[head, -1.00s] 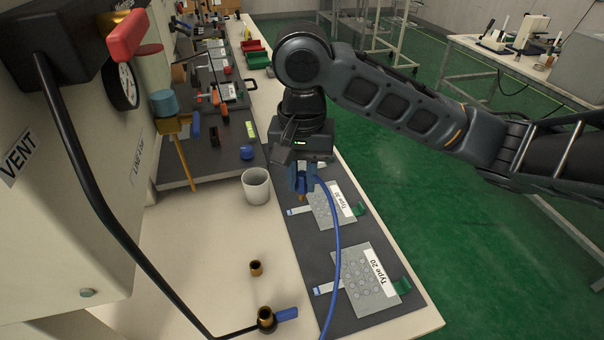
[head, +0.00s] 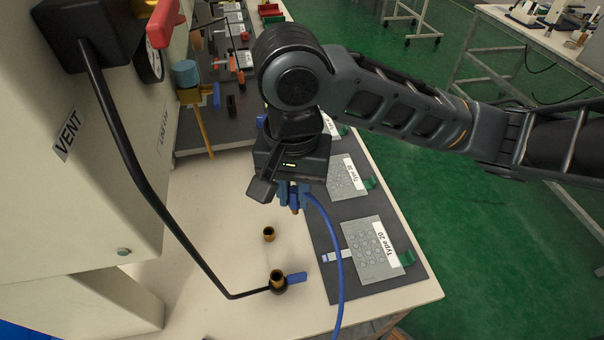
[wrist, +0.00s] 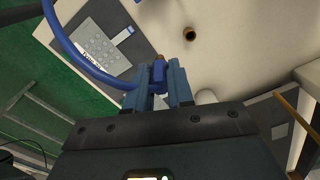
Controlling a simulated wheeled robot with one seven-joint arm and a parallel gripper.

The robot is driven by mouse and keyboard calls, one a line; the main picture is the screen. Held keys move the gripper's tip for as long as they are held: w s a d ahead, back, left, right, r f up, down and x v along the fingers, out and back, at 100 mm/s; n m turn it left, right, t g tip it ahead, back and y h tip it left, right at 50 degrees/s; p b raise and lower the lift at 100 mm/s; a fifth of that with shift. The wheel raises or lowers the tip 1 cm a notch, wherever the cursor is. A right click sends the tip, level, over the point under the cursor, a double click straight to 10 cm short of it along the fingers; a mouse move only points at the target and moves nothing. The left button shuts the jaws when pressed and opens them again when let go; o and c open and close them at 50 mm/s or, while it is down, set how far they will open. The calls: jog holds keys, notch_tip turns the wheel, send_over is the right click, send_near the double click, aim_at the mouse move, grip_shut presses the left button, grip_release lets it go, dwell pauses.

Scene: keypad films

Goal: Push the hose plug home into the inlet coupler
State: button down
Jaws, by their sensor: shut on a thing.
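My gripper (head: 293,198) is shut on the hose plug (head: 295,208), a blue body with a brass tip and a blue hose (head: 336,235) curving down to the right. In the wrist view the plug (wrist: 159,72) sits between the two blue fingers. No label shows which is the inlet coupler. The plug is in the air, apart from both. The wrist view shows one brass fitting (wrist: 190,34) ahead.
A black bent pipe (head: 150,190) runs from the wall unit down to the levered fitting. A dark mat (head: 325,235) with keypad films (head: 370,250) lies to the right. The pale bench around the fittings is clear.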

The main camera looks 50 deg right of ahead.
jog(key=s+a, duration=0.3)
jog(key=a, duration=0.5)
jog(key=shift+s+a+f, duration=0.1)
dwell(0.4)
jog(key=shift+f+b, duration=2.1)
jog(key=shift+f, duration=0.7)
jog(key=shift+p, duration=0.85)
jog(key=shift+f+b, duration=1.15)
jog(key=shift+f, duration=0.55)
jog(key=c, duration=0.9)
grip_release()
jog(key=shift+r, duration=0.1)
